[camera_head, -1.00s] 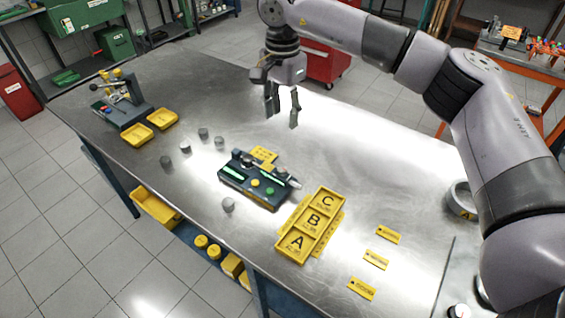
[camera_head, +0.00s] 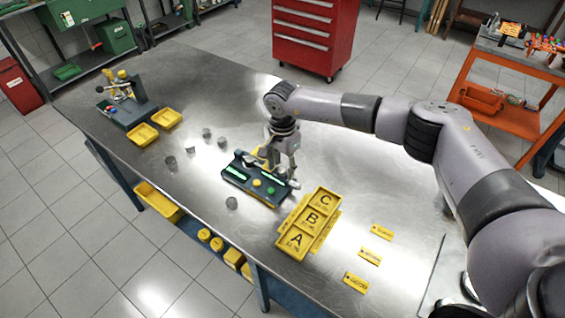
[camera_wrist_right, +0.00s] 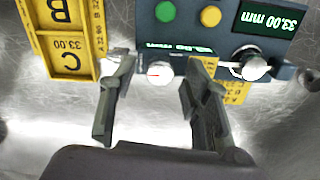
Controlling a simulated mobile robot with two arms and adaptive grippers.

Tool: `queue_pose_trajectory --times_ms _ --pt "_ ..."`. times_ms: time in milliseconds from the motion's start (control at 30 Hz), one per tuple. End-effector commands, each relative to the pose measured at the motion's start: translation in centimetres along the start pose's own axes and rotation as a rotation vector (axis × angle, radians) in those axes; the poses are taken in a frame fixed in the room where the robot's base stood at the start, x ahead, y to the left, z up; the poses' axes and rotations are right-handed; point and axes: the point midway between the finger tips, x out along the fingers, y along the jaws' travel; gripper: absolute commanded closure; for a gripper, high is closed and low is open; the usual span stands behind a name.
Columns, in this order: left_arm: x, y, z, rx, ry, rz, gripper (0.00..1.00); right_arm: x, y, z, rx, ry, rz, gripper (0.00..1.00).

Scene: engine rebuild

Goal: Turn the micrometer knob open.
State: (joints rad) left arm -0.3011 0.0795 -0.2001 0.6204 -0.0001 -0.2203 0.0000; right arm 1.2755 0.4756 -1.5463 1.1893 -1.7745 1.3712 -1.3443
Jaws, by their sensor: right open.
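The micrometer station (camera_head: 240,183) is a dark blue block on the metal bench, with green displays and a green and a yellow button. Its top also shows in the right wrist view (camera_wrist_right: 185,30), upside down, with a display reading 33.00 mm. A silver round knob (camera_wrist_right: 160,72) shows there between my right fingertips, with a gap on each side. A second silver round part (camera_wrist_right: 253,68) is to its right. The right arm partly hides the station in the head view. My left gripper is not in view.
A yellow tray marked A, B and C (camera_head: 290,243) stands right of the station. Several grey cylinders (camera_head: 232,203) stand to the left. Two yellow bins (camera_head: 143,134) and another device (camera_head: 128,108) are farther left. The bench's right part holds yellow tags (camera_head: 369,257).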

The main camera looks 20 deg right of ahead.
Motion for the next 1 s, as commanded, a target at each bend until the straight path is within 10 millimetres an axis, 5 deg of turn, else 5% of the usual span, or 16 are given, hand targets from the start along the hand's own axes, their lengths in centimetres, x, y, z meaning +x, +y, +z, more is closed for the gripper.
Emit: queue_pose_trajectory --times_ms 333,1000 --pt "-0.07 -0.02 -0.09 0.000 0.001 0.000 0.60 0.35 0.00 0.01 -0.001 0.001 0.000 0.57" --pt "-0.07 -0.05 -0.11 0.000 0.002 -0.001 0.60 0.29 -0.02 0.01 -0.001 0.001 -0.001 1.00"
